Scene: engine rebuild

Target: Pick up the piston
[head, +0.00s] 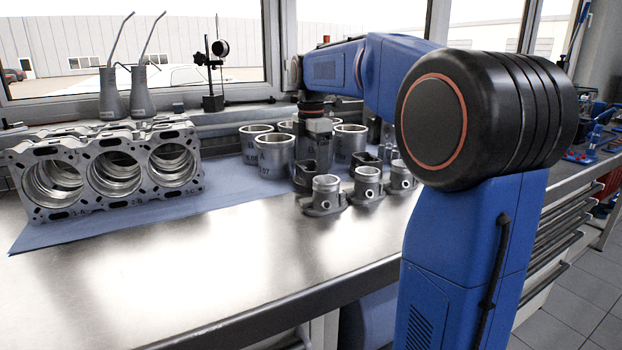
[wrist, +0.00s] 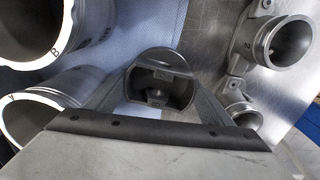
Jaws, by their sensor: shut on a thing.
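The piston (wrist: 160,88) is a dark grey metal part with a hollow underside, shown in the wrist view between the two fingers of my gripper (wrist: 158,100). The fingers are shut on it, one on each side. In the head view my gripper (head: 315,145) points down among the parts on the blue mat, and the held piston is hard to make out there. I cannot tell whether the piston touches the mat.
Cylinder liners (head: 274,155) stand beside and behind my gripper. Throttle-like housings (head: 326,196) stand in front of it. An engine block (head: 115,170) lies at left, with oil cans (head: 112,95) behind. The bench front (head: 200,270) is bare.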

